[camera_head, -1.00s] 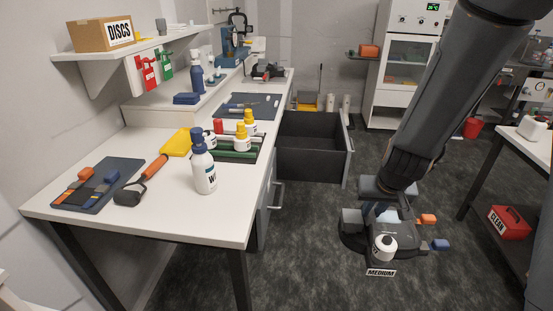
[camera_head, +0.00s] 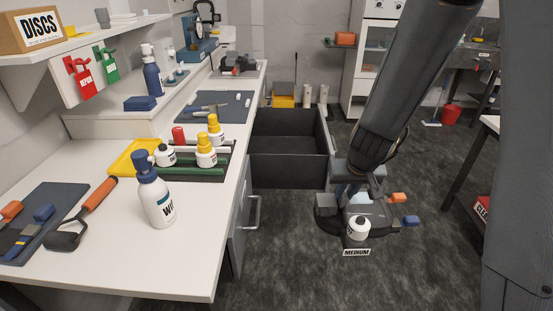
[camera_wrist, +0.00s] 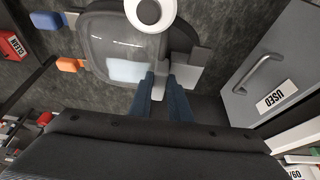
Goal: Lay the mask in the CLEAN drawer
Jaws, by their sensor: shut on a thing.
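The mask (camera_head: 340,228) hangs from my gripper (camera_head: 356,188), over the floor right of and in front of the open drawer. It has a dark rounded visor, a white round canister, orange and blue tabs and a MEDIUM label. In the wrist view my gripper (camera_wrist: 164,85) has its blue fingers shut on a pale piece at the mask's edge, with the visor (camera_wrist: 115,42) beyond. The open drawer (camera_head: 290,170) is dark and looks empty; its lettering is hidden. A closed grey front marked USED (camera_wrist: 272,98) shows in the wrist view.
The white bench (camera_head: 190,262) runs along the left, holding a wash bottle (camera_head: 157,200), a yellow tray (camera_head: 128,160) and a roller tool (camera_head: 85,212). A closed drawer handle (camera_head: 251,213) sticks out below its edge. A red CLEAN box (camera_wrist: 12,46) is right of the walkway. Open floor surrounds the mask.

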